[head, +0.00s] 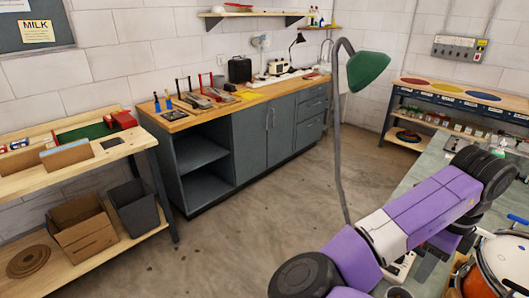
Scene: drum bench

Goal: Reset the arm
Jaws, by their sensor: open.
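My purple and white arm reaches in from the bottom right of the head view, up to a dark joint near the right edge, and folds back below it. I cannot make out my gripper or its fingertips in this view. An orange drum (490,270) with a pale head and metal rim stands at the bottom right, partly cut off by the frame. My arm is close to the drum in the picture; I cannot tell the gap between them.
A grey-green bench (408,186) runs along the right, partly behind my arm. A wooden-topped cabinet (262,95) and a shelf table (80,165) line the back and left. The middle floor is clear.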

